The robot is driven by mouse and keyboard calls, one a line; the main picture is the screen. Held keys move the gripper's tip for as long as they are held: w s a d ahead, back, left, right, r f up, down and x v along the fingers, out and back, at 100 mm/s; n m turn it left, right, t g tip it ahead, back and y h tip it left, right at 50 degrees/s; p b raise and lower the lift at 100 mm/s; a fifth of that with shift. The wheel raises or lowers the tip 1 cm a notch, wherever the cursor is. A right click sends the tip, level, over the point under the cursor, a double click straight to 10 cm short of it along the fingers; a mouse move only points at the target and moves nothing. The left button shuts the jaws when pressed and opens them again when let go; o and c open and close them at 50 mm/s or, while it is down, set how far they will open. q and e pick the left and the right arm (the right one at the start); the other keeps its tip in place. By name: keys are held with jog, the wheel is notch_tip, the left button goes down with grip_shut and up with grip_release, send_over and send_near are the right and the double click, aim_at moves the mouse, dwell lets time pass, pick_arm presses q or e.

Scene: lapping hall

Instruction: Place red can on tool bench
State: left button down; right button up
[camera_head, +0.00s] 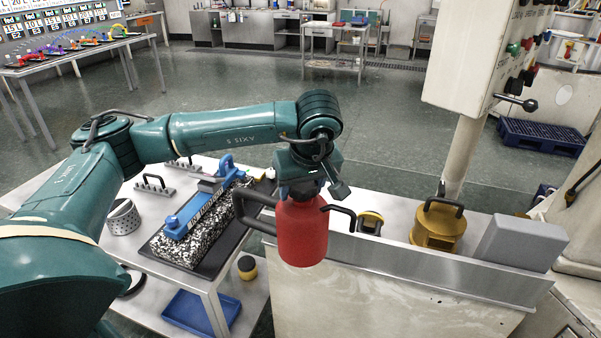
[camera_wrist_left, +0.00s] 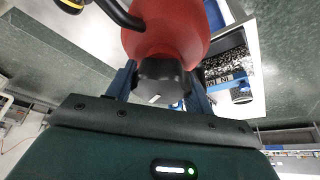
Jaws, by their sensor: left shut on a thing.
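The red can (camera_head: 302,235) has black handles and hangs upright from my left gripper (camera_head: 299,188). The gripper is shut on its top. In the left wrist view, the can (camera_wrist_left: 165,35) and its black cap show between the blue fingers of the gripper (camera_wrist_left: 160,85). In the head view, the can is in front of the long grey-topped counter (camera_head: 390,258), by its left end. A metal bench (camera_head: 107,253) with tools stands to the left; I cannot tell if it is the tool bench. My right gripper is out of view.
A speckled stone block (camera_head: 196,240) with a blue bar (camera_head: 205,205) lies on the metal bench, near a perforated metal cylinder (camera_head: 123,217). A yellow canister (camera_head: 437,226) and a grey block (camera_head: 522,242) stand on the counter. Open floor (camera_head: 250,75) lies behind.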

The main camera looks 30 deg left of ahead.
pick_arm(q)
jog(key=s+d+f+m+h, duration=0.1)
jog(key=s+d+f+m, duration=0.2)
jog(key=f, duration=0.3)
jog(key=s+d+f+m+t+h, duration=0.1)
jog(key=s+d+f+m, duration=0.2)
jog(key=f, duration=0.4)
jog(key=s+d+f+m+h, duration=0.1)
jog(key=s+d+f+m, duration=0.3)
jog(key=s+f, duration=0.2)
jog(key=shift+s+f+t+h, duration=0.3)
jog(key=shift+s+f+t, duration=0.05)
jog(key=shift+f+t, duration=0.1)
jog(key=shift+d+m, duration=0.3)
jog(key=shift+d, duration=0.15)
jog(key=shift+a, duration=0.1)
